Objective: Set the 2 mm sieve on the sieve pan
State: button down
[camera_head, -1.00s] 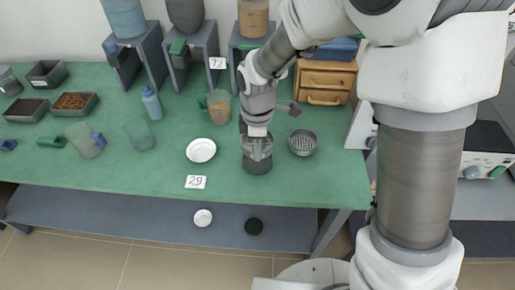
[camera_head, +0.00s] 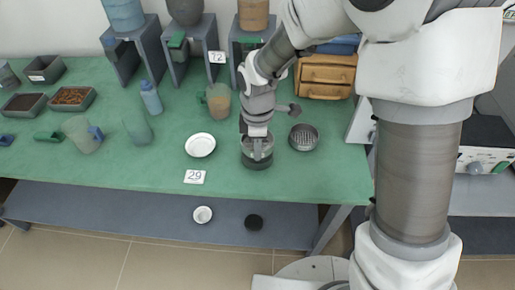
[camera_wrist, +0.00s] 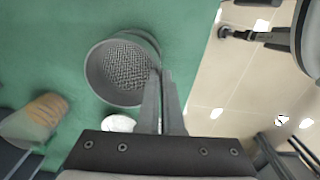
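The sieve (camera_wrist: 124,68) that I take as the 2 mm one is a grey round ring with a woven mesh floor. In the wrist view my gripper (camera_wrist: 158,78) is shut on its rim, at the side nearer the table's front edge. In the head view my gripper (camera_head: 257,138) points down at this sieve (camera_head: 263,150). The dark sieve pan (camera_head: 257,163) is directly below it, mostly hidden. The two look nearly or fully stacked; I cannot tell whether they touch or are fully seated.
Another round sieve (camera_head: 303,138) stands close to the right. A white dish (camera_head: 200,145) lies to the left and a beaker (camera_head: 217,101) behind it. A wooden drawer box (camera_head: 326,78) is at the back right.

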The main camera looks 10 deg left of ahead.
jog(key=shift+f+b, duration=0.65)
jog(key=shift+f, duration=0.35)
dwell(0.4)
jog(key=c, duration=0.5)
grip_release()
jog(key=shift+r, duration=0.15)
jog(key=shift+r+p, duration=2.95)
jog(key=shift+r, duration=0.45)
